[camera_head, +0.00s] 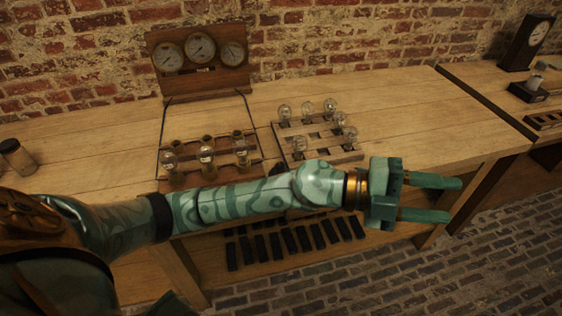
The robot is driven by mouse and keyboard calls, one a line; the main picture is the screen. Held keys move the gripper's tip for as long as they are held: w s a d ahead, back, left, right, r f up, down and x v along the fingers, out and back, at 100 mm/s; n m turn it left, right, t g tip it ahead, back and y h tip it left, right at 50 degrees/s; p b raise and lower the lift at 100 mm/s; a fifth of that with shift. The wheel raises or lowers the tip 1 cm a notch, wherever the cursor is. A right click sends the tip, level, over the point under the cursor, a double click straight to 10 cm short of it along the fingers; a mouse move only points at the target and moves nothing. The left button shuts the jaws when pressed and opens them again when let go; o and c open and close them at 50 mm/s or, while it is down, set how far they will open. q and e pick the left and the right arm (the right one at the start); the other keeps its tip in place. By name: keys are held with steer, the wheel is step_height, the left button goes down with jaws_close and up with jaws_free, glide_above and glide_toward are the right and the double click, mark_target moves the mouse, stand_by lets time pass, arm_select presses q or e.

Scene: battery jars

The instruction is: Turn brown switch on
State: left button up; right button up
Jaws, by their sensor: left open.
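I cannot make out a brown switch in the head view; my left arm covers the front edge of the table. My left gripper (454,200) is open and empty, its two green fingers pointing right, beyond the front edge of the table. A wooden tray (172,185) with several glass jars stands left of the gripper, behind my arm. A wooden rack (346,156) with several glass bulbs stands to its right; its front is partly hidden by my arm. A brown board (200,84) with three dials stands behind the tray, with wires running down from it. My right gripper is not in view.
The wooden table (400,105) is clear to the right of the bulb rack. A jar (17,156) stands at far left. A dark clock (526,43) stands on another table at right. A lower shelf (376,226) holds several dark blocks. A brick wall runs behind.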

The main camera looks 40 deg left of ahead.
arm_select(q)
step_height(320, 180, down, 4)
steer(key=a+m+g+y, duration=0.1)
steer(key=m+g+y, duration=0.2)
steer(key=g, duration=0.1)
steer(key=n+g+y, duration=0.2)
steer(key=n+y, duration=0.7)
steer(key=y, duration=0.7)
glide_toward(280, 165)
steer(key=f+b, duration=0.3)
steer(key=f, duration=0.1)
steer(key=f+b, duration=0.3)
steer(key=f, duration=0.1)
steer(key=shift+w+a+f, duration=0.2)
steer(key=shift+f, duration=0.1)
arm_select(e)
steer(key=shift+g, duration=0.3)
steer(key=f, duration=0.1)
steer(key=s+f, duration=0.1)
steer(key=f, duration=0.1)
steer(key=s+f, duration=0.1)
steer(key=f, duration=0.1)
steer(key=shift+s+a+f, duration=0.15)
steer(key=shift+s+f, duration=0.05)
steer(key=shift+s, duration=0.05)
arm_select(q)
steer(key=c, duration=1)
